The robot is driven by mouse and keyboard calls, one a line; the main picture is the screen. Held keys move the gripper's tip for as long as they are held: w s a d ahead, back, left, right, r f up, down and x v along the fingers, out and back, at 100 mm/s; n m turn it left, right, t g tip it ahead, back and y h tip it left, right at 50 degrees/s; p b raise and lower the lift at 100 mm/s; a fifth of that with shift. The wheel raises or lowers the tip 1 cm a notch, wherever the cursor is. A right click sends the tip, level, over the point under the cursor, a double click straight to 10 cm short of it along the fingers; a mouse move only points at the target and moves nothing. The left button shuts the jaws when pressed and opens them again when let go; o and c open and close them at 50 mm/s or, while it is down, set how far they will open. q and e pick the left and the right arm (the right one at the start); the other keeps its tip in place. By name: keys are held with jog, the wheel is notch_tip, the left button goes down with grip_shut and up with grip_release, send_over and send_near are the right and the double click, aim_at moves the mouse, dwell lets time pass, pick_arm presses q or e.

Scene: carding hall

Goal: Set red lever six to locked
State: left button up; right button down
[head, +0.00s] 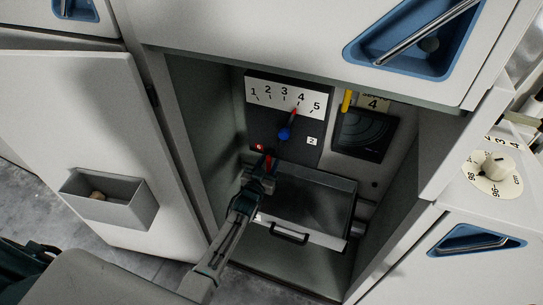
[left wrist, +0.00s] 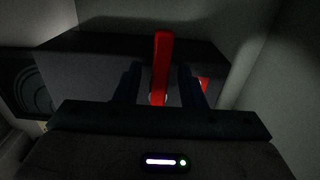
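A red lever (left wrist: 161,62) stands upright in the left wrist view, on a dark box-like face inside a cabinet. In the head view a bit of red (head: 268,161) shows at the tip of my left gripper (head: 263,172), below the dial panel. In the left wrist view the two dark fingers of my left gripper (left wrist: 158,88) stand apart, one on each side of the lever, with a gap on both sides. I cannot read a six or a locked mark on it. My right gripper is not in view.
Above the gripper is a dial panel (head: 257,117) numbered 1 to 5, with a blue-knobbed pointer (head: 285,133) near 4. A black gauge (head: 363,135) sits to its right. A grey drawer (head: 310,207) lies below. The open cabinet door (head: 100,130) stands left, carrying a small bin (head: 108,200).

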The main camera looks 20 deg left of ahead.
aim_at(279, 153)
pick_arm(q)
jog(key=shift+w, duration=0.4)
jog(key=shift+s, duration=0.1)
jog(key=shift+c, duration=0.7)
grip_shut()
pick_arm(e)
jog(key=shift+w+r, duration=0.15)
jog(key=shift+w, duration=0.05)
